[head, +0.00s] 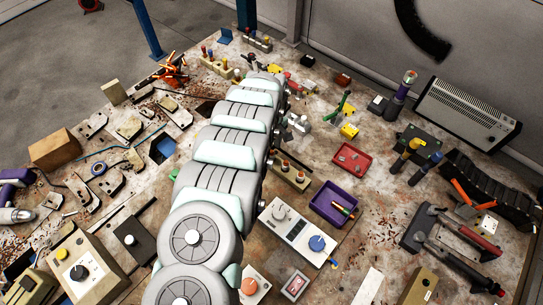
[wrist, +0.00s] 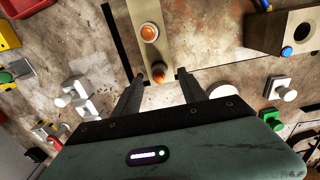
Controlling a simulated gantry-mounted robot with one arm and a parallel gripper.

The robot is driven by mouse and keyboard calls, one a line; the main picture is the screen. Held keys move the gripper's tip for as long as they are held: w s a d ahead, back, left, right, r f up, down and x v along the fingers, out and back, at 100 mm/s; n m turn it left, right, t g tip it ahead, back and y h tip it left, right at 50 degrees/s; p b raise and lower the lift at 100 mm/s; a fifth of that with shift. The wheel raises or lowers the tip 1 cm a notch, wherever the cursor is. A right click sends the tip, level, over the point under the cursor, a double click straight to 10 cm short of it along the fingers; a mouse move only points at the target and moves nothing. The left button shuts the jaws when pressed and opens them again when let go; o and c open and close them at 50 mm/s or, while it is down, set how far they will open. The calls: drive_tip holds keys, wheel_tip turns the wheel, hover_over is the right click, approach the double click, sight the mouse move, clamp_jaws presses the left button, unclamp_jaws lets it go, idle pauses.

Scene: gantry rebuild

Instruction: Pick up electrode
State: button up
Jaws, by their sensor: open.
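Two copper-orange pegs, which may be the electrodes, stand on a narrow tan block (wrist: 152,12) in the wrist view. The upper peg (wrist: 149,32) stands clear of my fingers. The lower peg (wrist: 159,72) lies between my fingertips, with a gap on both sides. My gripper (wrist: 160,78) is open, one dark finger on each side of it. I cannot tell how far above the block the tips are. In the head view, a tan block (head: 291,180) with copper-coloured pegs stands just right of my arm; the gripper itself is hidden there.
A white fixture (wrist: 80,97) is left of my fingers. A tan block with a dark hole (wrist: 281,30) and a blue knob is at right. In the head view, a red tray (head: 350,158), purple tray (head: 332,203) and control box (head: 297,232) stand nearby on the crowded bench.

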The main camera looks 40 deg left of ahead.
sight(271, 151)
drive_tip(key=shift+f, duration=1.55)
drive_tip(key=shift+c, duration=0.4)
clamp_jaws()
